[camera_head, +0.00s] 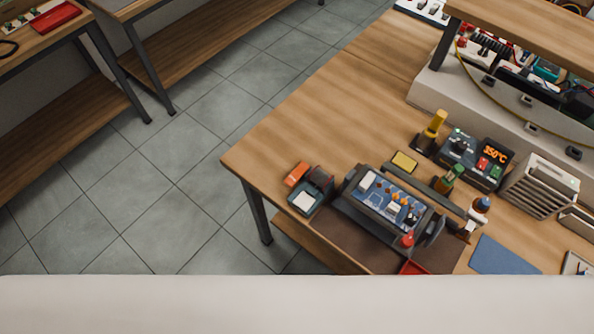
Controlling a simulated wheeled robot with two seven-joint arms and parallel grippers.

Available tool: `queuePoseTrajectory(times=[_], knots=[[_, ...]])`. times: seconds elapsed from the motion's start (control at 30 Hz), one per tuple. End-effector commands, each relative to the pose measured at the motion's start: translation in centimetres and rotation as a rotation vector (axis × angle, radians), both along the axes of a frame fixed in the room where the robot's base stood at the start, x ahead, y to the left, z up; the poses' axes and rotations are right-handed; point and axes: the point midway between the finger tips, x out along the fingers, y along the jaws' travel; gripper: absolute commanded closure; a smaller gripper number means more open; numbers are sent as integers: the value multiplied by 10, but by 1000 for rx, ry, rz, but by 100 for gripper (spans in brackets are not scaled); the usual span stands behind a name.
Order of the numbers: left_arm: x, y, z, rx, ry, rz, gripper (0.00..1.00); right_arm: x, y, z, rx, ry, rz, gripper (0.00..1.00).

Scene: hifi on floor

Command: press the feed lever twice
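I cannot tell for sure which part is the feed lever. A board holder (352,205) with a blue circuit board (385,198) stands on a brown mat (333,236) near the table's front corner. A red knob (407,240) shows at the holder's near right end. A small dark device with an orange part (297,173) stands left of the holder. A yellow-handled tool (436,123) stands upright behind. A soldering station (468,157) reads about 350 °C. Neither of my grippers is in view.
The wooden workbench (300,118) has free room at its back left. A raised shelf (530,30) overhangs the back. Tiled floor (180,150) lies left.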

Motion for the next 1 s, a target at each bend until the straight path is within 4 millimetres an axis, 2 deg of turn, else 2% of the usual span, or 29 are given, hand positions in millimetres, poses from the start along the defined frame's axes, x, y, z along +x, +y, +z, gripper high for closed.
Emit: queuePoseTrajectory(times=[0.03,0.1,1.0], knots=[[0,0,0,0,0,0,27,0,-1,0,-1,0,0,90],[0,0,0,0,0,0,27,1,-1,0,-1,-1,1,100],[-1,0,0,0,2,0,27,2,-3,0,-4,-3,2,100]])
